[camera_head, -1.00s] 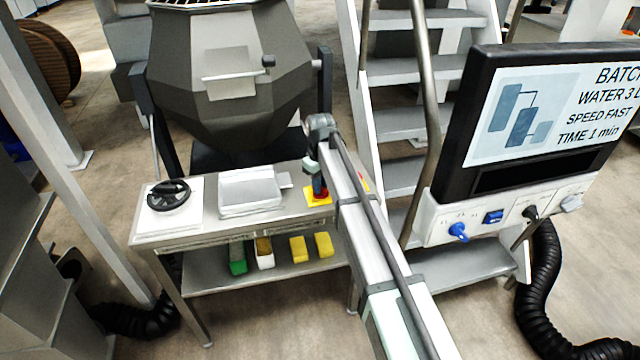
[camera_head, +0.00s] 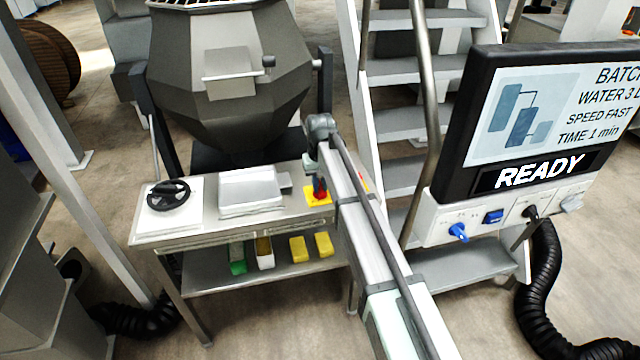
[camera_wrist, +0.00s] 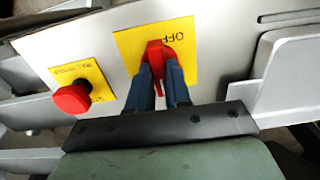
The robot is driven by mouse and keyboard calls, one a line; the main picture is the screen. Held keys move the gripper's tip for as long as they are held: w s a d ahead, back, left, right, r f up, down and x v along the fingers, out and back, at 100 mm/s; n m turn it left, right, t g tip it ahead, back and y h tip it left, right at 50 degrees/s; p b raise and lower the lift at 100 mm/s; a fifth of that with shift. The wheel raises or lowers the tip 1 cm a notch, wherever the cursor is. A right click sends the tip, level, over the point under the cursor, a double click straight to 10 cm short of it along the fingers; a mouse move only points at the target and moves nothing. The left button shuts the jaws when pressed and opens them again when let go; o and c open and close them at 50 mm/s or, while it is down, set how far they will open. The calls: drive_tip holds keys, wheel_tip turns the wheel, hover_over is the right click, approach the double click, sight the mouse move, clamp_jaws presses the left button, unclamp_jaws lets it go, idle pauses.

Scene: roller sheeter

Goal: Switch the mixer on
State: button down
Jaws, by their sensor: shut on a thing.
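The mixer (camera_head: 225,85), a grey faceted drum, stands behind a metal table. Its red rotary switch handle (camera_wrist: 155,52) sits on a yellow plate (camera_wrist: 183,40) with an "OFF" label, upside down in the wrist view. The yellow plate also shows at the table's right end in the head view (camera_head: 313,200). My gripper (camera_wrist: 160,72) has its blue fingers shut on the red handle, one on each side. The fingers hide part of the handle and plate. A display panel (camera_head: 520,177) at right reads "READY" below a batch recipe.
A red push button (camera_wrist: 71,99) on another yellow plate sits beside the switch. A white tray (camera_head: 250,212) and a black handwheel (camera_head: 168,195) are on the table. Steel stairs (camera_head: 400,125) rise behind my arm. Blue knobs (camera_head: 458,231) sit below the display.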

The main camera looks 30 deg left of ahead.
sight(320, 186)
drive_tip(key=c, duration=1.1)
unclamp_jaws()
drive_tip(key=shift+o, duration=0.2)
wheel_tip(320, 186, up, 14)
drive_tip(key=shift+f, duration=0.1)
idle(0.3)
